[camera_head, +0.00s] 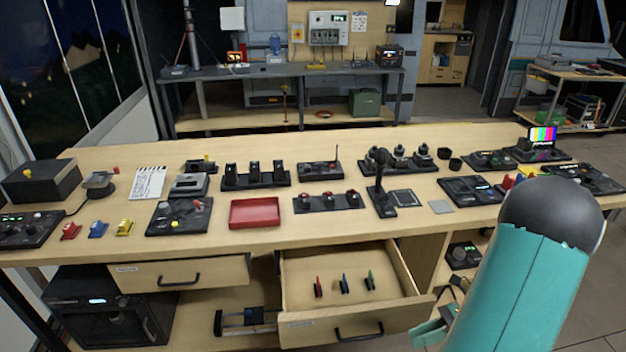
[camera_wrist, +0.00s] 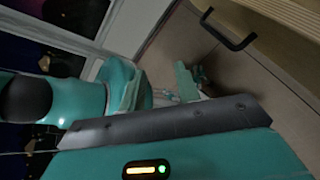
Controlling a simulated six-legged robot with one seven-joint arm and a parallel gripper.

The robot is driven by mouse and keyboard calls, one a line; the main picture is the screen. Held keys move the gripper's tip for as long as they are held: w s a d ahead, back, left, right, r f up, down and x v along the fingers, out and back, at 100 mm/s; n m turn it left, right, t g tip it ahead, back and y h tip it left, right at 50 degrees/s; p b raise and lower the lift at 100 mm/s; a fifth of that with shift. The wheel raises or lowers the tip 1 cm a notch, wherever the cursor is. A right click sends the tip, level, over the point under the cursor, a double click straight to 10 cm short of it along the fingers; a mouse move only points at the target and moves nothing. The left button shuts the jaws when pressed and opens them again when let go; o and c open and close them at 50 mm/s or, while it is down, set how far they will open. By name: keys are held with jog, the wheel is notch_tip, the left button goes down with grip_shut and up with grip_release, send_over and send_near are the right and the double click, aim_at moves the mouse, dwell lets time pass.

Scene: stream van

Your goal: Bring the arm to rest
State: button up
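My teal arm (camera_head: 522,270) with its dark rounded joint rises at the right of the head view, in front of the bench. Part of my gripper (camera_head: 432,328) shows low beside the arm, right of the open drawer's front. It is partly hidden, and I cannot tell how far its fingers are apart. Nothing is visibly held in it. The wrist view shows teal parts of my own body and a dark plate, with a drawer handle (camera_wrist: 228,32) at the upper right.
The wooden bench (camera_head: 330,225) carries control panels, a red tray (camera_head: 255,212) and a small colour-bar screen (camera_head: 541,138). An open drawer (camera_head: 385,270) juts out below, close to my gripper, holding red, blue and green items. A closed drawer (camera_head: 215,271) is left of it.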

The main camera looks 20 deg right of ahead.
jog(key=w+a+r+n+t+h, duration=0.1)
jog(key=w+a+r+n+h, duration=0.3)
jog(key=a+r+n+h, duration=0.8)
jog(key=a+r+n, duration=1.1)
jog(key=a+n, duration=0.1)
jog(key=n, duration=0.5)
jog(key=shift+a+t+h, duration=0.3)
jog(key=shift+a+t, duration=0.05)
jog(key=shift+t, duration=0.05)
